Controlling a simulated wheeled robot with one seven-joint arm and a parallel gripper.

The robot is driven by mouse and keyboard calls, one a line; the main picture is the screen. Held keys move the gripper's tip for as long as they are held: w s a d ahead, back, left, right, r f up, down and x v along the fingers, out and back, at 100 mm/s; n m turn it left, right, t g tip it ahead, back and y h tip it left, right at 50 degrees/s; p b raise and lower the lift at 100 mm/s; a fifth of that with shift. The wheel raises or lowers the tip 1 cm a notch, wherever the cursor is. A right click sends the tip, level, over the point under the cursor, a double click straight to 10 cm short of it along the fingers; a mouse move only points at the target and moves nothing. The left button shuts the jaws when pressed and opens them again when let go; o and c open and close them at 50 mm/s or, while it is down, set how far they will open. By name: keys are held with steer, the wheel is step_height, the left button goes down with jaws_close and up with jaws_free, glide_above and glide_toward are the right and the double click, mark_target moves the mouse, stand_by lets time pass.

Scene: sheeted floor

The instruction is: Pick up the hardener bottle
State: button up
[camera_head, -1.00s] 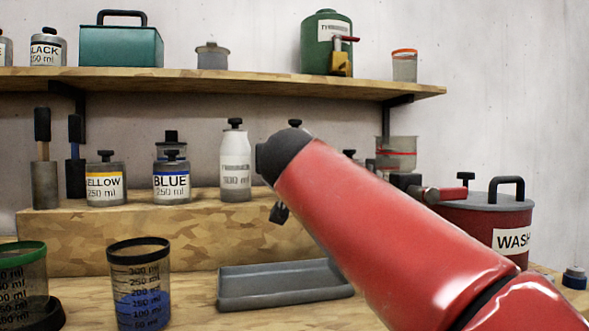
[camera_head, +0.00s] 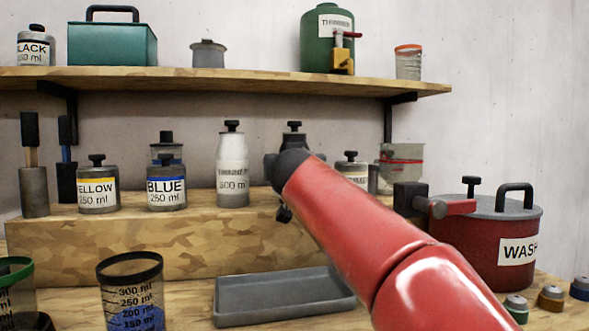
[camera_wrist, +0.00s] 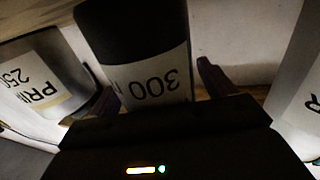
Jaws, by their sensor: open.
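A dark bottle with a pale label (camera_wrist: 160,78) stands in the middle of the wrist view, its "300" upside down. The rest of its label is hidden, so I cannot read a name; it is likely the hardener bottle. My gripper (camera_wrist: 158,88) is open, its dark fingers at either side of this bottle. I cannot tell whether they touch it. In the head view my red arm hides most of the gripper, and a dark bottle top (camera_head: 293,139) shows just behind the arm's end.
A bottle labelled "PRI..." (camera_wrist: 40,82) stands close on the left in the wrist view, a pale bottle (camera_wrist: 300,100) close on the right. On the wooden step (camera_head: 130,245) are a white bottle (camera_head: 233,165), blue (camera_head: 166,190) and yellow (camera_head: 97,192) jars. A shelf (camera_head: 230,80) overhangs.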

steer(key=c, duration=1.3)
steer(key=shift+s+r, duration=0.1)
steer(key=shift+c, duration=0.3)
